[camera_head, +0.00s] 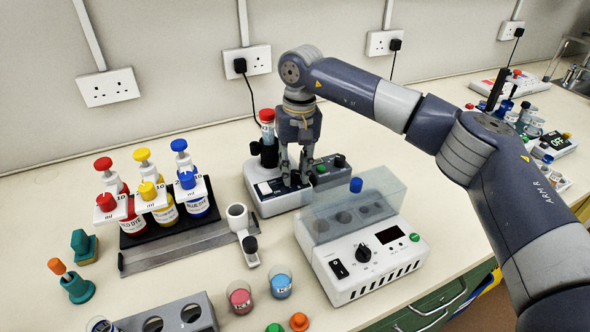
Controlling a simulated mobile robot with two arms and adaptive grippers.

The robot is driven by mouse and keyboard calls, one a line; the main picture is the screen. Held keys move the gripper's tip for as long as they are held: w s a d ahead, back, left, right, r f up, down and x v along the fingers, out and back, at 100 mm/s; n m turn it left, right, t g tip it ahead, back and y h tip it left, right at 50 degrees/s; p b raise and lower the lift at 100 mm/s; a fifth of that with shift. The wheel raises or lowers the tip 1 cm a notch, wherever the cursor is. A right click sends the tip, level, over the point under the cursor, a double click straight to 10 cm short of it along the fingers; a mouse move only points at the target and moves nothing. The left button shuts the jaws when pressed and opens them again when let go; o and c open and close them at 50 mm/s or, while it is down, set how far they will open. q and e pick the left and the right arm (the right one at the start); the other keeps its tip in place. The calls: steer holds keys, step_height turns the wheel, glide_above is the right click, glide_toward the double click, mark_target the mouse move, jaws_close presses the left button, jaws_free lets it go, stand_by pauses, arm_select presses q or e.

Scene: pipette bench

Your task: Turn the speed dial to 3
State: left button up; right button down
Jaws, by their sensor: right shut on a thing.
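A low pale mixer (268,206) with a dark front panel stands at the back middle of the bench. A red-capped tube (267,126) stands in the black cup (269,155) on its left part. My right gripper (294,179) reaches straight down onto the mixer, just right of the cup. Its fingers are closed on what appears to be the speed dial, which they hide almost entirely; its setting cannot be read. My left gripper is not in view.
A white heater-like box (376,275) with a clear cover, black knob (363,253) and display stands close in front. Dye bottles on a black rack (170,232) stand left. Small beakers (240,297) and a grey tube rack (190,314) are at the front.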

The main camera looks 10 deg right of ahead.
mark_target(298, 172)
steer(key=shift+w+r+n, duration=0.1)
steer(key=shift+r+n, duration=0.05)
steer(key=shift+n, duration=0.35)
steer(key=c, duration=1.6)
jaws_free()
step_height(298, 172, up, 12)
steer(key=shift+d, duration=0.35)
